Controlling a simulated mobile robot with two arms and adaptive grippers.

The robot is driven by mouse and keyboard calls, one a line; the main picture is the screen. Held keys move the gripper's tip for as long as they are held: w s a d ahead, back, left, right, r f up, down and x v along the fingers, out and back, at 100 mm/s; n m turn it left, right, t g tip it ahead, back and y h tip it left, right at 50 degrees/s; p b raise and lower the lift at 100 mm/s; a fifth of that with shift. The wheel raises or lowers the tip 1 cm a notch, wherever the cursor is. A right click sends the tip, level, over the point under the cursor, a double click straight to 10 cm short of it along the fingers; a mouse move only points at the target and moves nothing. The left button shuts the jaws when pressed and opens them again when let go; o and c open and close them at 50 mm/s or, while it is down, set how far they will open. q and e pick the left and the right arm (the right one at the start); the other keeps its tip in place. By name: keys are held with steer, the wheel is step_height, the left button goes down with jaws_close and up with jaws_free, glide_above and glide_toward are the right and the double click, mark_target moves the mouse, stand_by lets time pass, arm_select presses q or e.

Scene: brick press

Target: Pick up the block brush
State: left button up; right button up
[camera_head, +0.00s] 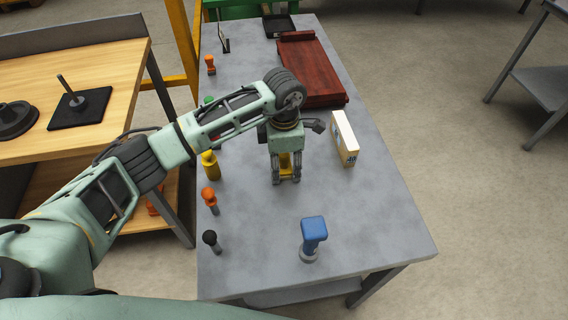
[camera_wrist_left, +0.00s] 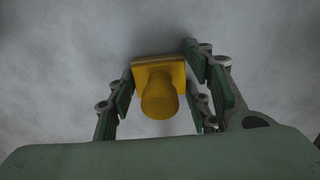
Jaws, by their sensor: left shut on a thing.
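The block brush (camera_head: 285,161) is yellow, with a square block and a round knob-like handle. In the head view it is partly hidden by my left gripper (camera_head: 286,180), which points down over the middle of the grey table (camera_head: 250,240). In the left wrist view the brush (camera_wrist_left: 160,95) sits between the green finger pads, its handle toward the camera. My left gripper is shut on it. I cannot tell whether it is touching the table or just above it. My right gripper is not in view.
A cream box (camera_head: 344,139) stands just right of my gripper. A blue-handled tool (camera_head: 314,230) stands near the front. A dark red board (camera_head: 312,70) lies behind. Several small handled tools, including a yellow one (camera_head: 210,166), line the left edge. The front right of the table is clear.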

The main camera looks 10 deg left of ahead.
mark_target(287, 155)
arm_select(q)
steer(key=shift+r, duration=0.1)
steer(key=shift+r, duration=0.25)
steer(key=r, duration=0.2)
steer(key=r+b, duration=0.1)
steer(key=shift+d+r+b, duration=0.3)
steer(key=shift+d+r, duration=0.05)
steer(key=shift+d, duration=0.05)
steer(key=s+d+r+b, duration=0.2)
steer(key=d+r, duration=0.4)
steer(key=d, duration=0.4)
steer(key=shift+s+d+r, duration=0.2)
steer(key=shift+s+r, duration=0.1)
steer(key=shift+s, duration=0.45)
